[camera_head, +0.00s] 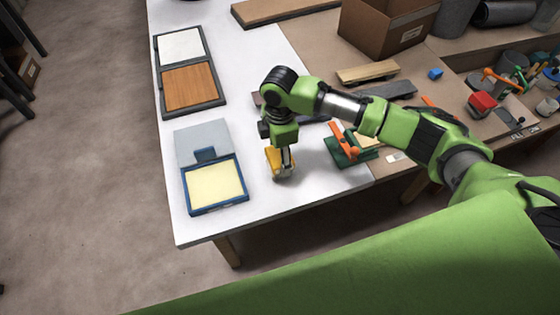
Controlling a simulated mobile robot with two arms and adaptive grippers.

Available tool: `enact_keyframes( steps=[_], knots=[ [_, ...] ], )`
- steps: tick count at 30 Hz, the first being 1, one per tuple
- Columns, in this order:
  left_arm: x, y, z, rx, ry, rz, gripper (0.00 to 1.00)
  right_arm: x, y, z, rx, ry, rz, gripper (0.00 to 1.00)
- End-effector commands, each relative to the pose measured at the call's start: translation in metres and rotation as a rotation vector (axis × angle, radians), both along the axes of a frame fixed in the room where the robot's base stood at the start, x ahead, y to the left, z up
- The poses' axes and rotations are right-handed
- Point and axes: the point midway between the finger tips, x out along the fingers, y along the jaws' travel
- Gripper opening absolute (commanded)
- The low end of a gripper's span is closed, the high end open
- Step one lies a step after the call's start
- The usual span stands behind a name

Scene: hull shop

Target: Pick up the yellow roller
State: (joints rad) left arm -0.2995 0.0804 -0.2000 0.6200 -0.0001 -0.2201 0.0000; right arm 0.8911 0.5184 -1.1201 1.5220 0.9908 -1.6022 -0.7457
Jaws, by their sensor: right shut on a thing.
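The yellow roller (273,160) is on or just above the white table, right of the blue-framed tray. My right gripper (284,172) points straight down over it and is shut on it. The gripper and wrist hide part of the roller, and I cannot tell whether it touches the table. My left gripper is not in view.
A blue-framed tray (241,203) with a pale yellow inside lies left of the gripper. A dark frame (222,98) with white and wooden panels lies behind. Right of the gripper is a green block with an orange handle (345,138). A cardboard box (375,30) stands behind.

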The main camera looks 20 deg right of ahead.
Motion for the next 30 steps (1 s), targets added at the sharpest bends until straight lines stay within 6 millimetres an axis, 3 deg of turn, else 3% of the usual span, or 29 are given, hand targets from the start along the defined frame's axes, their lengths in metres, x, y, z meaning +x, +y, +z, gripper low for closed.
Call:
enact_keyframes(
  steps=[5,11,21,30],
  knots=[
    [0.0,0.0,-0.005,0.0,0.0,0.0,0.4,-0.018,0.001,0.028,0.0,-0.004,0.005,0.16],
    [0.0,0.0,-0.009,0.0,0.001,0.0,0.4,-0.056,0.004,0.069,0.0,-0.005,0.006,0.16],
    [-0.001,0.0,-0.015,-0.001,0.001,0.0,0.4,-0.118,0.011,0.095,0.001,-0.003,0.004,0.16],
    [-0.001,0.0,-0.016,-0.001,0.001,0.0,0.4,-0.139,0.012,0.105,-0.001,-0.001,0.0,0.16]
  ],
)
